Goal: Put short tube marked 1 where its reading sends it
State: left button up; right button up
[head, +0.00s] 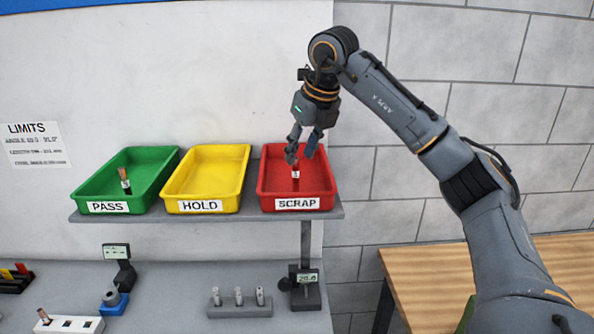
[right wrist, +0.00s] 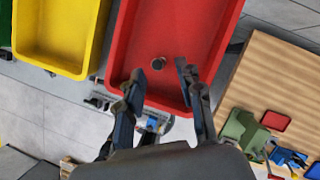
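A short copper tube with a white label (head: 295,174) stands in the red SCRAP tray (head: 324,188); the label is too small to read surely. In the right wrist view the tube's round end (right wrist: 158,63) shows against the red tray floor (right wrist: 185,40). My right gripper (head: 302,158) is above the SCRAP tray, pointing down. Its fingers (right wrist: 160,72) are spread apart with nothing held between them. The green PASS tray (head: 85,190) and yellow HOLD tray (head: 220,155) stand to the left. My left gripper is not in view.
Another tube (head: 124,181) stands in the PASS tray. A white block (head: 75,325) holds a tube at lower left. Two gauges with displays (head: 116,252) (head: 306,278) and a grey block with several pins (head: 240,308) stand below the shelf. A wooden table (head: 480,270) is at right.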

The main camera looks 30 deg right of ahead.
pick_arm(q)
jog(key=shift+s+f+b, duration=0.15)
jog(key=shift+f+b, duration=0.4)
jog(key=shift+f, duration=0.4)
pick_arm(e)
jog(key=v, duration=0.7)
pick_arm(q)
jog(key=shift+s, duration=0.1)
